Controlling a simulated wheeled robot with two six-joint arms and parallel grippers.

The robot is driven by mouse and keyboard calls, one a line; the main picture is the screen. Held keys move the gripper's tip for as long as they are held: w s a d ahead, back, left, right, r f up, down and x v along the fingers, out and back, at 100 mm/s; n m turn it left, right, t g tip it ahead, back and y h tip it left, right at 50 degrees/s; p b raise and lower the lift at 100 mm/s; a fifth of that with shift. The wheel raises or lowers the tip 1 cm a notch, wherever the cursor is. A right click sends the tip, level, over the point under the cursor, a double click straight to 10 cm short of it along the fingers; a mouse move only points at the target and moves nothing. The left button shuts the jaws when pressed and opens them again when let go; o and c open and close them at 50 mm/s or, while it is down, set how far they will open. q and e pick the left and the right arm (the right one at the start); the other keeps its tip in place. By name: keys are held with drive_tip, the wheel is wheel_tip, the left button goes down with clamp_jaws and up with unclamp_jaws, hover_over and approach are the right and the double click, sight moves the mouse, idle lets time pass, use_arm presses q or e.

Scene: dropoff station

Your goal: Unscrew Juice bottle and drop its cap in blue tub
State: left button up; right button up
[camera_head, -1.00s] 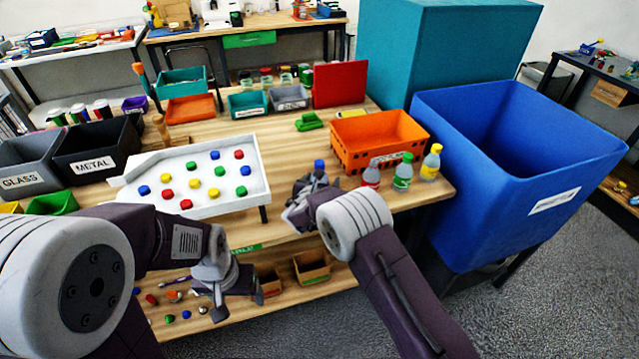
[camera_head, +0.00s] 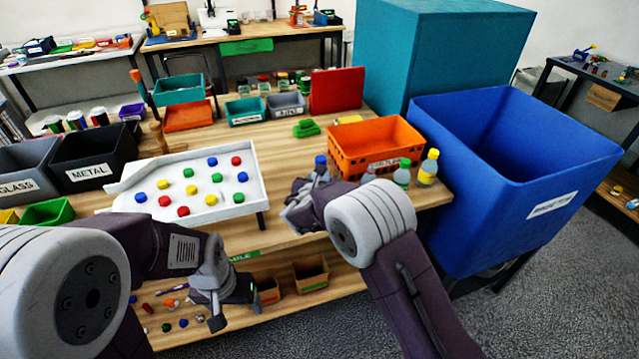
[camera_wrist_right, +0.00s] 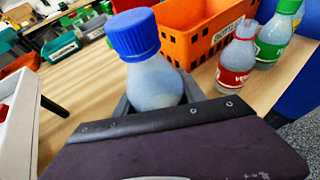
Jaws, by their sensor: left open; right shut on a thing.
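A bottle with a blue cap (camera_wrist_right: 134,34) and a pale, bluish body (camera_wrist_right: 153,82) stands between the jaws of my right gripper (camera_head: 306,192), which is shut on it. The cap is on the bottle and also shows just above that gripper in the head view (camera_head: 320,160). I see no label on this bottle; its lower part is hidden. My left gripper (camera_head: 232,306) is open and empty, low in front of the table, left of the right one. A large blue tub (camera_head: 573,153) with a white label stands right of the table.
An orange crate (camera_head: 345,157) stands behind the held bottle. Bottles with green (camera_head: 402,176) and yellow (camera_head: 428,168) caps stand along its front, beside a red-labelled bottle (camera_wrist_right: 237,67). A white tray (camera_head: 250,160) with coloured caps is at left. A teal box (camera_head: 440,50) rises behind.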

drive_tip(key=s+d+r, duration=0.2)
drive_tip(key=s+r, duration=0.3)
drive_tip(key=s, duration=0.3)
drive_tip(key=shift+d, duration=0.3)
drive_tip(key=o, duration=0.7)
clamp_jaws()
